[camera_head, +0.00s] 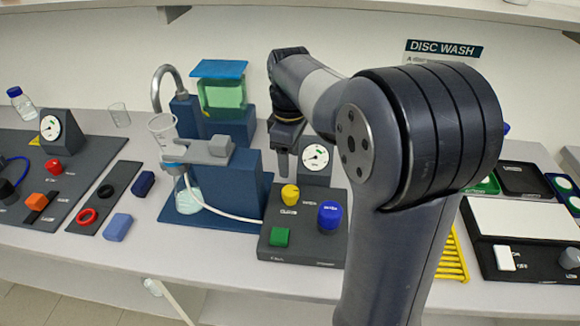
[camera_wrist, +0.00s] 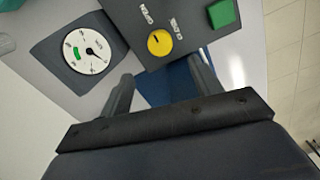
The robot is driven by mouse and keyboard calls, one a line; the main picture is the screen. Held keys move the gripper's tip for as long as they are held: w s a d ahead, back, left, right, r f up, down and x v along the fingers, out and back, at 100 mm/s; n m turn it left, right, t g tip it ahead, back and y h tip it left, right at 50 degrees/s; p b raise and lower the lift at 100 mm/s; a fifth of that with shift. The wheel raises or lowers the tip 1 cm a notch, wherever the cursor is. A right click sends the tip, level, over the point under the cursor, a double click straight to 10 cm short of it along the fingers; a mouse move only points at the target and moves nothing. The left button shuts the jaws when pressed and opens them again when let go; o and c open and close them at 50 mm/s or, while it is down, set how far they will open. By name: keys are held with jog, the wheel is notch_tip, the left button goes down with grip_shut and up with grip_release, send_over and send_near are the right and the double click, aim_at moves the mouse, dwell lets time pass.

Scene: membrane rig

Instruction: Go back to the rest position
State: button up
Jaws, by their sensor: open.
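My arm crosses the middle and right of the head view, and my gripper (camera_head: 286,158) hangs behind the dark control box (camera_head: 300,252), close to its gauge (camera_head: 316,157). In the wrist view, the two fingers of my gripper (camera_wrist: 162,82) are spread apart with nothing between them. Beyond the fingers are the gauge (camera_wrist: 88,52), the yellow knob (camera_wrist: 159,42) and the green button (camera_wrist: 222,13). In the head view the yellow knob (camera_head: 290,195), blue knob (camera_head: 329,214) and green button (camera_head: 279,237) sit on the box. My arm hides part of the bench behind it.
Left of the box stands a blue filter stand (camera_head: 230,180) with a clear funnel (camera_head: 162,128), a flask (camera_head: 188,197) and a white hose. A green-sided tank (camera_head: 223,95) is behind. A yellow rack (camera_head: 452,258) and a white-topped device (camera_head: 525,219) are right of my arm.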

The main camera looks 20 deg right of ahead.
aim_at(290, 190)
dwell(0.4)
notch_tip(290, 190, down, 11)
jog(key=shift+r+p, duration=0.15)
jog(key=shift+p, duration=0.15)
dwell(0.3)
jog(key=shift+r, duration=0.15)
